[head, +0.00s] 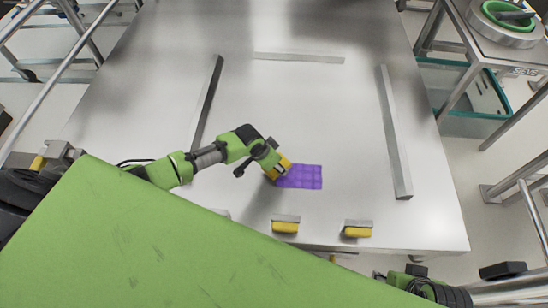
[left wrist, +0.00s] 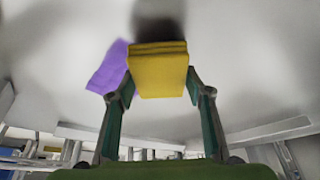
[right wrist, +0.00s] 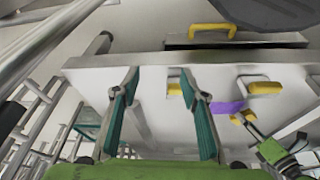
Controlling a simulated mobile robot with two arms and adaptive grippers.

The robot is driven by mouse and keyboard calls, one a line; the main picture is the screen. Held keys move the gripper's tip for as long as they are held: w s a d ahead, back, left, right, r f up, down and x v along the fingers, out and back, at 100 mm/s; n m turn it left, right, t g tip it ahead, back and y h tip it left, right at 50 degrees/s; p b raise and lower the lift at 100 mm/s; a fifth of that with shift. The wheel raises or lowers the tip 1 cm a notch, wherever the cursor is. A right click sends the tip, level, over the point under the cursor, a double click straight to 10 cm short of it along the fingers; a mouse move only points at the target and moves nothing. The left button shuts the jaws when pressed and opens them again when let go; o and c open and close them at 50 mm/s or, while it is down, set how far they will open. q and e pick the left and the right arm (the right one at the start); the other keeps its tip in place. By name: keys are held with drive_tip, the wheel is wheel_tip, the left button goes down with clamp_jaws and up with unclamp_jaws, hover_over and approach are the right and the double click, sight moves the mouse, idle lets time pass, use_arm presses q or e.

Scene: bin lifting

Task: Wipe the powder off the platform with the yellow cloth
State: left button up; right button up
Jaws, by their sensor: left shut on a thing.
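The powder (head: 303,177) is a purple rectangular patch on the grey metal platform (head: 410,232). It also shows in the left wrist view (left wrist: 106,70) and the right wrist view (right wrist: 228,107). My left gripper (head: 271,162) is shut on the folded yellow cloth (head: 284,164) at the patch's left end. In the left wrist view the cloth (left wrist: 158,80) sits between both fingers, with the powder beside it on the left. Whether the cloth touches the platform is hard to tell. My right gripper (right wrist: 163,80) is open and empty, off the platform's near right edge.
Raised metal bars stand on the platform at left (head: 207,100), back (head: 300,58) and right (head: 393,130). A side table (head: 490,45) holds a green-rimmed pot.

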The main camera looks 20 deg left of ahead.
use_arm(q)
drive_tip(key=shift+s+d+r+p, duration=0.1)
drive_tip(key=shift+r+p, duration=0.25)
drive_tip(key=shift+r, duration=0.45)
drive_tip(key=shift+r+p, duration=0.7)
drive_tip(key=shift+p, duration=0.3)
drive_tip(key=shift+r+p, duration=0.65)
drive_tip(key=shift+p, duration=0.1)
drive_tip(key=shift+r+p, duration=0.65)
drive_tip(key=shift+p, duration=0.05)
use_arm(e)
drive_tip(key=s+f, duration=0.2)
drive_tip(key=f, duration=0.7)
drive_tip(key=s+f+g, duration=0.1)
drive_tip(key=s+f, duration=0.1)
drive_tip(key=f, duration=0.8)
drive_tip(key=shift+d, duration=0.15)
